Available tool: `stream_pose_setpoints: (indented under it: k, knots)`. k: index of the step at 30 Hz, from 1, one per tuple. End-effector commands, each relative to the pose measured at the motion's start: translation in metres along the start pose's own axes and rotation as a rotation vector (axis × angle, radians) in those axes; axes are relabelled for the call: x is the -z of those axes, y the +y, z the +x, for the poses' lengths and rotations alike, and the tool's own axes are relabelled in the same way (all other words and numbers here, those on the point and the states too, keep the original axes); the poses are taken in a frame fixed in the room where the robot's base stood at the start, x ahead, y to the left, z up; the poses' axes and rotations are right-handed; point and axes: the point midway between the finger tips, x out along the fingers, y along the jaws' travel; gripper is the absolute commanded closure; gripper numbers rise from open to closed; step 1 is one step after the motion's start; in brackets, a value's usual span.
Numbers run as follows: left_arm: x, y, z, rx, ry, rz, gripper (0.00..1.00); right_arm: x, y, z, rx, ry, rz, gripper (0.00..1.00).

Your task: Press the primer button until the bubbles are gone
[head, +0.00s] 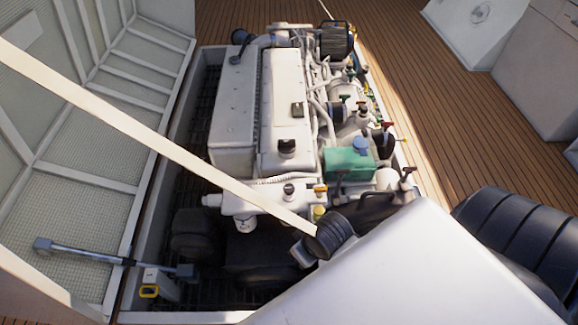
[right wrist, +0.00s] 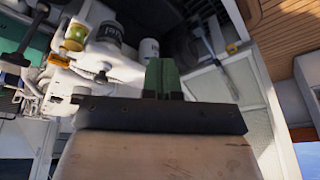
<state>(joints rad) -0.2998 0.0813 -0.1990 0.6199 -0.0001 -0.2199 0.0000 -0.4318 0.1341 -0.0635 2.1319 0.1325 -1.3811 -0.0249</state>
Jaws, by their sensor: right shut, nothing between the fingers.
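A white engine (head: 285,110) fills the open hatch in the head view. The primer button cannot be told apart for sure among the small caps and knobs. A yellow bowl-like part (head: 319,212) sits at the engine's near end; a yellow, clear-looking part (right wrist: 76,38) shows at upper left in the right wrist view. Bubbles cannot be made out. My right gripper (right wrist: 160,75) has its green fingers together, empty, in front of the engine's white parts. Contact cannot be told. In the head view my right arm hides its fingers. My left gripper is not in view.
A green box (head: 348,163) with a blue cap and red-handled valves sit on the engine's right. A pale strip (head: 150,135) crosses the head view diagonally. The raised hatch lid (head: 95,110) stands left. Wooden deck (head: 480,130) lies open at right.

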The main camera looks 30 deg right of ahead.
Motion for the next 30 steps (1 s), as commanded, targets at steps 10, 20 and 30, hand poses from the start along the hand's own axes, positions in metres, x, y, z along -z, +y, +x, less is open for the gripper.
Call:
stream_pose_setpoints:
  k: [10,20,30]
  knots:
    - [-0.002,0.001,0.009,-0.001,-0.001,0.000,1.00,0.086,0.054,0.016,0.136,0.115,0.101,1.00]
    - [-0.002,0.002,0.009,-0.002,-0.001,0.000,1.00,0.183,0.125,0.025,0.323,0.300,0.309,1.00]
    - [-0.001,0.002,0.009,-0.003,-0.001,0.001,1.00,0.206,0.143,0.022,0.378,0.361,0.375,1.00]
